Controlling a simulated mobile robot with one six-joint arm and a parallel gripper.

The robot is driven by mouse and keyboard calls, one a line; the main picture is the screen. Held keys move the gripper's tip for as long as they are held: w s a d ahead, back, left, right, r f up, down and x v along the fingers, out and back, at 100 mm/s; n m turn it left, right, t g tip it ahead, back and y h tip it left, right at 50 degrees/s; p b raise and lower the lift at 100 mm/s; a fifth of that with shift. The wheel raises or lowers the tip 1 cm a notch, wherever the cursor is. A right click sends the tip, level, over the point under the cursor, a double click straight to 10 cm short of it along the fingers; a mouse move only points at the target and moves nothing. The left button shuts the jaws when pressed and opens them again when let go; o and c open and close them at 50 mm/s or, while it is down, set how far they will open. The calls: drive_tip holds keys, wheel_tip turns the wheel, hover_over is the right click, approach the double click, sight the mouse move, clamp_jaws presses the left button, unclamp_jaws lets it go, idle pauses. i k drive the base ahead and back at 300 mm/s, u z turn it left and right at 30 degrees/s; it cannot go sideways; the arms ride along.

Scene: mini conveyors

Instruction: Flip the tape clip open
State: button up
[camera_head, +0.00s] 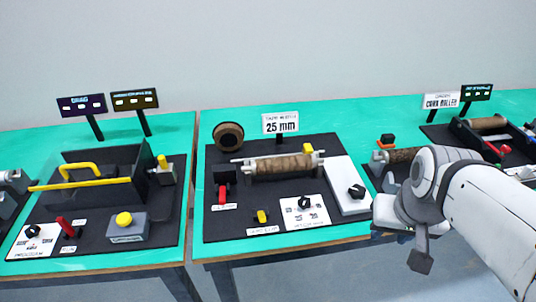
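A small yellow piece (262,216), which may be the tape clip, sits near the front of the black middle board (235,222). A small white label (263,231) lies in front of it, its text too blurred to read surely. I cannot tell whether the clip is open or shut. A second yellow piece (308,148) stands at the right end of the brown roller (283,164). My white arm reaches in from the right. My gripper (420,258) hangs low in front of the table, right of the middle board and apart from the yellow pieces. Its fingers do not show clearly.
The middle board also bears a red-handled switch (222,193), a white panel with a black knob (304,206) and a white box with a knob (345,184). A "25 mm" sign (281,124) and a brown ring (229,136) stand behind. Other stations flank it left and right.

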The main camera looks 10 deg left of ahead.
sight(260, 214)
drive_tip(key=u, duration=1.35)
drive_tip(key=k, duration=0.45)
drive_tip(key=z, duration=0.15)
